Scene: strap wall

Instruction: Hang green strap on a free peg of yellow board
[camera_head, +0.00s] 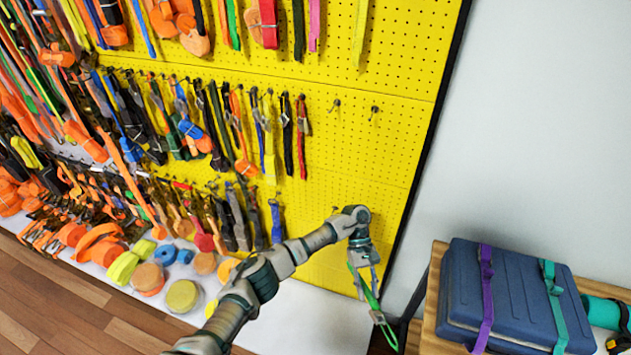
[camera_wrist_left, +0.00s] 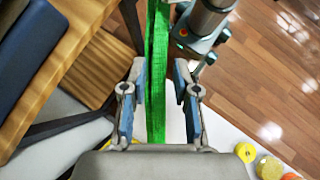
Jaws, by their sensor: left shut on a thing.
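The green strap (camera_head: 371,299) hangs from my left gripper (camera_head: 365,274), which is shut on it, in front of the lower right of the yellow board (camera_head: 385,160). In the left wrist view the strap (camera_wrist_left: 157,70) runs between the two fingers. Two free pegs, one (camera_head: 336,103) and another (camera_head: 375,110), stick out of the board above and apart from the gripper. My right gripper is not in view.
Several straps (camera_head: 287,135) hang on pegs left of the free ones. Rolled straps (camera_head: 183,296) lie on the white base below. A wooden table (camera_head: 432,318) at right holds a blue case (camera_head: 515,295). Grey wall (camera_head: 540,110) lies beyond the board's dark right edge.

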